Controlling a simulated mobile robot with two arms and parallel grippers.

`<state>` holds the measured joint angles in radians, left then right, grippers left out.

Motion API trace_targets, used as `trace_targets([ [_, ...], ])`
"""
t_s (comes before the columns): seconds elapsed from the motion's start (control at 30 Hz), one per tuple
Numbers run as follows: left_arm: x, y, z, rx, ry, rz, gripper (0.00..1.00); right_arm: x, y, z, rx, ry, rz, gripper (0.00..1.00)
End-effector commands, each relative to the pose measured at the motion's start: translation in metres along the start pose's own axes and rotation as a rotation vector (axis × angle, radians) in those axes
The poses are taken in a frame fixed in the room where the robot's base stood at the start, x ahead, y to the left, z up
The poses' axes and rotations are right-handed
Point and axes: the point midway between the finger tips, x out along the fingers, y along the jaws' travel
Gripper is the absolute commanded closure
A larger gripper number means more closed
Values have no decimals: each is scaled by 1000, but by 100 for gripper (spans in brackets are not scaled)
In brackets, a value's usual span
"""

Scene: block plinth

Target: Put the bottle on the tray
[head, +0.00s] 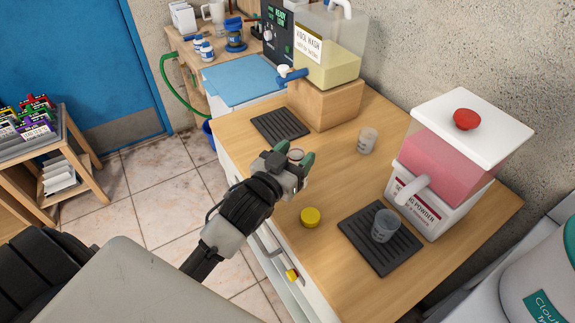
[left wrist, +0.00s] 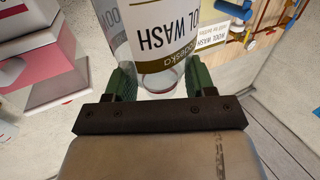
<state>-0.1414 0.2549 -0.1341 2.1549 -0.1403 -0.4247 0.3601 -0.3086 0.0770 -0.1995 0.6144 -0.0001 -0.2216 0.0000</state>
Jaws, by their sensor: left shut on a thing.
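My left gripper (head: 293,167) is shut on a clear bottle with a white "WOOL WASH" label (left wrist: 165,40). In the left wrist view the bottle stands between the green fingers (left wrist: 160,84). In the head view only its round pale end (head: 296,154) shows; the gripper hides the rest. The gripper is over the left part of the wooden counter. A black ribbed tray (head: 280,125) lies bare beyond it, before the wool wash dispenser. A second black ribbed tray (head: 362,252) lies nearer, with a clear cup (head: 384,225) on it. My right gripper is not in view.
The wool wash dispenser (head: 328,65) stands on a wooden block (head: 327,103). A pink powder dispenser (head: 450,160) stands at the right. A small cup (head: 367,140) and a yellow cap (head: 310,217) are on the counter. The counter's middle is mostly clear.

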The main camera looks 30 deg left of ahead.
Motion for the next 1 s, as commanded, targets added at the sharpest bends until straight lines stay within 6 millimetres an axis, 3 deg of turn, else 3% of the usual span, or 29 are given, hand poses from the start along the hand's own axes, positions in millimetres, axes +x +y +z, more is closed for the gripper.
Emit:
trace_targets([
  [0.2,2,-24,14,0,1,0,72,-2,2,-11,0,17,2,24],
  [0.53,2,-26,53,-2,0,-1,72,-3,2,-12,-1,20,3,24],
  [0.93,2,-25,59,-1,2,0,72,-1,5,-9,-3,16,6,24],
  [0.97,2,-25,58,-1,2,0,41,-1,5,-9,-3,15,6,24],
  [1.0,2,-25,58,-1,2,0,35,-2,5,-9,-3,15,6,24],
])
